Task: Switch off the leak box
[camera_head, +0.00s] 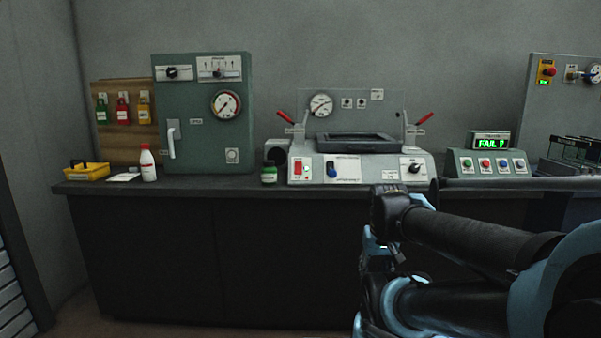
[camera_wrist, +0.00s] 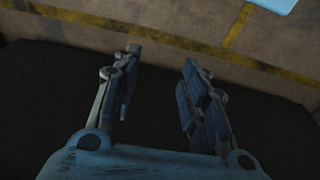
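No label that I can read says leak box, so I cannot tell which device it is. A grey bench machine (camera_head: 385,172) stands mid-counter with a dial gauge, two red-handled clamps, a red switch (camera_head: 298,168), a blue control (camera_head: 331,169) and a black knob (camera_head: 414,167). Right of it is a button box (camera_head: 488,163) with several coloured buttons and a green "FAIL" display (camera_head: 490,142). My gripper (camera_wrist: 162,56) is open and empty in the wrist view, over floor with yellow lines. In the head view my arm is low at the right, before the counter; the fingers cannot be made out.
A green cabinet (camera_head: 203,115) with a gauge and handle stands at left. A yellow tray (camera_head: 87,171), a white bottle (camera_head: 148,163) and a green jar (camera_head: 269,172) are on the counter (camera_head: 215,188). A grey panel (camera_head: 560,100) with a red button is at far right.

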